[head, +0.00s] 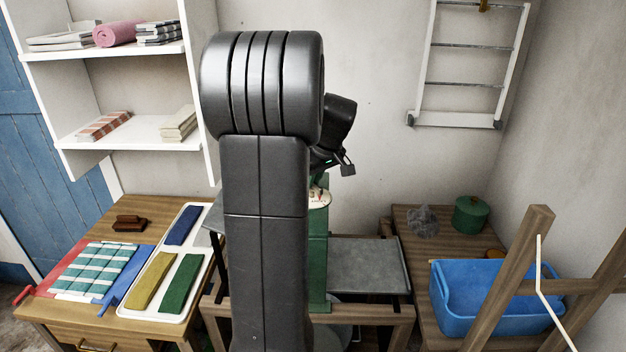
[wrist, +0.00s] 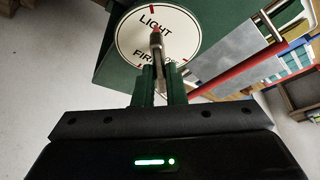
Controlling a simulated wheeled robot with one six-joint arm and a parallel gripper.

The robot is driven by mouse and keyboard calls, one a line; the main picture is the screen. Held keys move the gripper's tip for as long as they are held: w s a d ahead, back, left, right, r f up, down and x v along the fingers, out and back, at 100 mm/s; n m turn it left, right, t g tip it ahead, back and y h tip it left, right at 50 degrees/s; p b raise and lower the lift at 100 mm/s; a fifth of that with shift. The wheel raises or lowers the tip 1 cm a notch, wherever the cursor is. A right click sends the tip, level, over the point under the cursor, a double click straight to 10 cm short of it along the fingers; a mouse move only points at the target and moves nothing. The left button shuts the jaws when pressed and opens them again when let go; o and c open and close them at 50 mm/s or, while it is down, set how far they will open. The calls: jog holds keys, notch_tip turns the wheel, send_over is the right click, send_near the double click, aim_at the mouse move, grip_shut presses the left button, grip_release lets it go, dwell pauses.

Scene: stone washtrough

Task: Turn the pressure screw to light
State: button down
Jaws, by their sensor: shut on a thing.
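The round white dial (wrist: 185,38) shows in the wrist view, with the words LIGHT and FIRM and red marks at its rim. The pressure screw (wrist: 157,42) is a metal bar with a reddish tip, lying across the dial and reaching towards the word LIGHT. My gripper (wrist: 160,78) is shut on the near end of the screw, its green fingers covering part of the lower dial. In the head view a sliver of the dial (head: 320,198) shows on the green machine (head: 318,245); my arm hides the rest and the grip.
A grey board (head: 368,265) lies right of the machine. A blue basin (head: 470,300) and a green pot (head: 471,214) stand further right. A white tray (head: 192,213) with folded cloths sits left on a wooden table. A red bar (wrist: 240,75) runs beside the dial.

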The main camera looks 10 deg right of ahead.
jog(key=shift+n, duration=0.3)
dwell(0.4)
jog(key=c, duration=1.5)
grip_release()
jog(key=b+v, duration=0.1)
jog(key=v, duration=1.2)
jog(key=shift+s+d+r, duration=0.1)
jog(key=shift+d+r, duration=0.1)
jog(key=shift+r, duration=0.2)
